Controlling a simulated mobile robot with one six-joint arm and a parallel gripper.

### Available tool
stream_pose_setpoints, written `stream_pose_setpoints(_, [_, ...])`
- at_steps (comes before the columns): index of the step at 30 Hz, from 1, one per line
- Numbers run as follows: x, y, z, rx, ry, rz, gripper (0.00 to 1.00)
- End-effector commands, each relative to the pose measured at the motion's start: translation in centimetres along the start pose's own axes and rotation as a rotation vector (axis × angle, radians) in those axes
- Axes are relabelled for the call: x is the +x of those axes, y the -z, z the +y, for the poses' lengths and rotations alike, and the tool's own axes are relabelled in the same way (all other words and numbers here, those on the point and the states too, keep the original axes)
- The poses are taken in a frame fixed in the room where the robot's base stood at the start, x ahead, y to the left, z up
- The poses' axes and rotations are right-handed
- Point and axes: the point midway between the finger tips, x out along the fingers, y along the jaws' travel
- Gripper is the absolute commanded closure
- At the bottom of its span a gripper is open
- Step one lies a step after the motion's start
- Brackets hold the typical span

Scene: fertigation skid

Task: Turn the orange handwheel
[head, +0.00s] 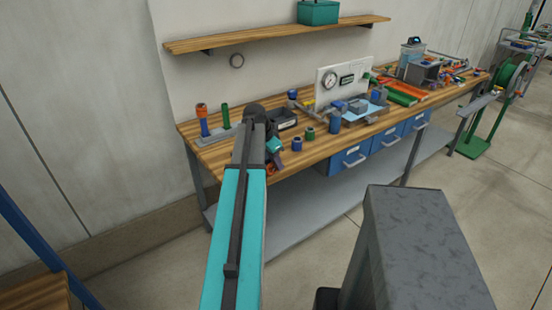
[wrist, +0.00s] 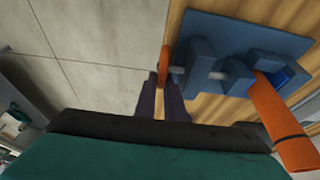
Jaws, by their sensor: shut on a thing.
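The orange handwheel (wrist: 165,62) shows edge-on in the wrist view, as a thin orange rim at the end of a short grey shaft. The shaft runs into a blue vise-like body (wrist: 203,75) on a blue base plate. My gripper (wrist: 164,84) has its two dark fingers on either side of the handwheel's lower rim and is shut on it. In the head view my arm hides most of this spot. A small orange patch (head: 272,168) shows by the bench's front edge; I cannot tell which orange part it is.
An orange cylinder (wrist: 283,122) with a dark band sticks out from the blue body, right of my fingers. The wooden bench (head: 215,153) holds several fittings, a gauge panel (head: 343,78) and blue drawers (head: 353,158). A shelf (head: 270,34) hangs above. Bare floor lies in front.

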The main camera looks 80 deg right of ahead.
Motion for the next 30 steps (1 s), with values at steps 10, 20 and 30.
stream_pose_setpoints(10, [0.3, 0.7, -0.3, 0.001, 0.003, -0.27, 1.0])
stream_pose_setpoints(20, [0.8, 0.6, -0.3, 0.0, 0.005, -0.405, 1.0])
stream_pose_setpoints(30, [0.9, 0.5, -0.2, 0.001, 0.006, -0.428, 1.0])
